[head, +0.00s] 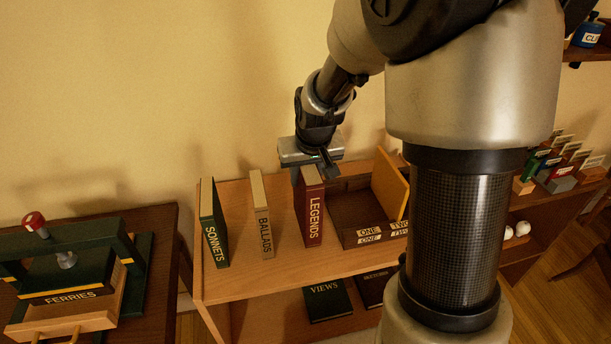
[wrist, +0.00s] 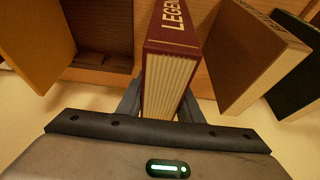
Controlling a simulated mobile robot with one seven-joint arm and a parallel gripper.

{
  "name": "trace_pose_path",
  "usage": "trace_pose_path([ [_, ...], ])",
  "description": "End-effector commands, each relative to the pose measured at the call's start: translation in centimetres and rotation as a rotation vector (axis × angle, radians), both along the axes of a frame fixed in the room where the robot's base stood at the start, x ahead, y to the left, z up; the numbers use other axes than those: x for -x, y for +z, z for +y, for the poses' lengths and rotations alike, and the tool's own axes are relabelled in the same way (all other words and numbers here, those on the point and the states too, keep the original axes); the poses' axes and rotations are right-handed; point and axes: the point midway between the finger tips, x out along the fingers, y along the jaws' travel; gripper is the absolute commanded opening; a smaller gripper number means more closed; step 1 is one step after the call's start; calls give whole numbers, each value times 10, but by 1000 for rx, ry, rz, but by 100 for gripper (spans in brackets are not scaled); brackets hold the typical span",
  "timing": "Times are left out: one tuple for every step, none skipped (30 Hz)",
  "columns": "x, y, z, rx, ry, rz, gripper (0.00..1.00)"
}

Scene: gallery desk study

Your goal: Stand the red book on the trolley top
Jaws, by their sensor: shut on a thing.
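The red book, marked LEGENDS (head: 312,215), is upright on or just above the top of a light wooden two-level unit (head: 285,255), which I take for the trolley; I cannot tell whether its bottom edge touches. My gripper (head: 310,172) points down at the book's upper end and is shut on it. In the wrist view the red book (wrist: 173,35) sits between the two fingers (wrist: 162,103), its pale page edges facing the camera.
Dark books (head: 328,300) lie on the lower shelf. A press (head: 75,250) stands on the left table.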

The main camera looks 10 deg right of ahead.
Motion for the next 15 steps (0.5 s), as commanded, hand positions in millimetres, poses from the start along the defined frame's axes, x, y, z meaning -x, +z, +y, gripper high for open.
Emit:
trace_pose_path([
  [-2, 3, 0, 0, 0, -5, 0],
  [-1, 3, 0, 0, 0, -5, 0],
  [-1, 2, 0, 0, 0, -5, 0],
  [-1, 2, 0, 0, 0, -5, 0],
  [-1, 1, 0, 0, 0, -5, 0],
  [-1, -1, 0, 0, 0, -5, 0],
  [-1, -1, 0, 0, 0, -5, 0],
  [-1, -2, 0, 0, 0, -5, 0],
  [0, -2, 0, 0, 0, 0, 39],
  [0, -2, 0, 0, 0, 0, 44],
  [0, -2, 0, 0, 0, 0, 50],
  [0, -2, 0, 0, 0, 0, 51],
  [0, -2, 0, 0, 0, 0, 51],
  [0, -2, 0, 0, 0, 0, 51],
  [0, -2, 0, 0, 0, 0, 51],
])
